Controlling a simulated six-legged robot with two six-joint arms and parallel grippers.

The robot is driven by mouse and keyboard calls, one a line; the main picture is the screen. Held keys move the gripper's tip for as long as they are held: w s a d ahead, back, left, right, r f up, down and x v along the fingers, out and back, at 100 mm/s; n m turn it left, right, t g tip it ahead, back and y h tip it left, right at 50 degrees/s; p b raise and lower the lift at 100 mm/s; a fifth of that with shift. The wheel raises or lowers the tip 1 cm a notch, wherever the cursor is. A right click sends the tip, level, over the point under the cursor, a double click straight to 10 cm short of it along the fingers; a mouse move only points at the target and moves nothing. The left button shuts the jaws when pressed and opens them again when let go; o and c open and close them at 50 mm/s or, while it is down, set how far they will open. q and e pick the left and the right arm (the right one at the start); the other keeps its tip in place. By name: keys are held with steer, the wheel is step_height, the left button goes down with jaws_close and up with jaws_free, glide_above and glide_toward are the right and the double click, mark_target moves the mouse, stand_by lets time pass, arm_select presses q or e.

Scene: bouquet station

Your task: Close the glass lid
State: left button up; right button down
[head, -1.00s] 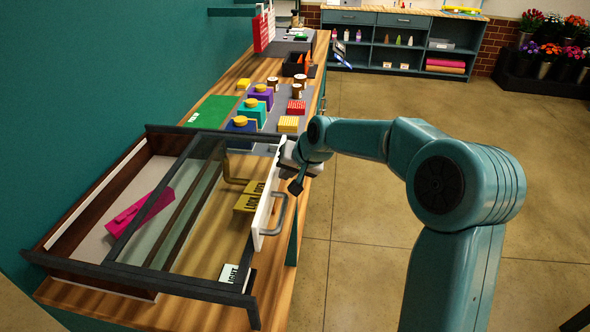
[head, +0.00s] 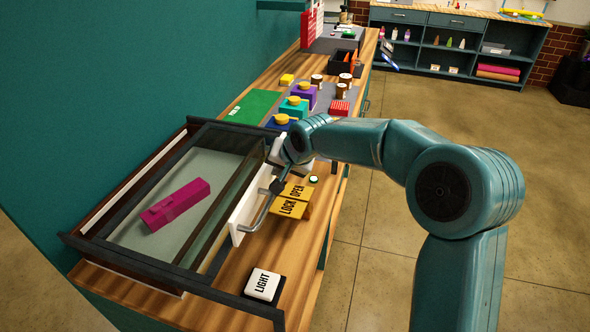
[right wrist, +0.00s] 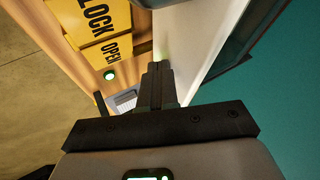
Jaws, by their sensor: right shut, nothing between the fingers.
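The glass lid (head: 188,163) is a clear pane in a dark frame, lying over most of the wooden box. A narrow strip of brown box wall (head: 118,196) shows beyond its left edge. A white front panel (head: 247,208) with a grey bar handle (head: 262,218) runs along the lid's right side; the panel also shows in the right wrist view (right wrist: 190,40). My right gripper (head: 277,187) is shut and empty at the panel's right face, close to the handle; contact is unclear. Its dark fingers (right wrist: 160,84) lie together in the wrist view. My left gripper is out of view.
A magenta item (head: 175,204) lies under the glass. Yellow LOCK and OPEN blocks (head: 290,208), a lit green button (head: 313,180) and a white LIGHT switch (head: 263,285) are right of the panel. Coloured boxes (head: 293,108) stand behind. Open floor (head: 400,270) lies right.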

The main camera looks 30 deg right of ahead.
steer(key=w+a, duration=0.5)
steer(key=w, duration=0.2)
steer(key=shift+a+f+p, duration=0.15)
steer(key=shift+a+p, duration=0.15)
steer(key=shift+a, duration=0.1)
steer(key=shift+w+a, duration=0.1)
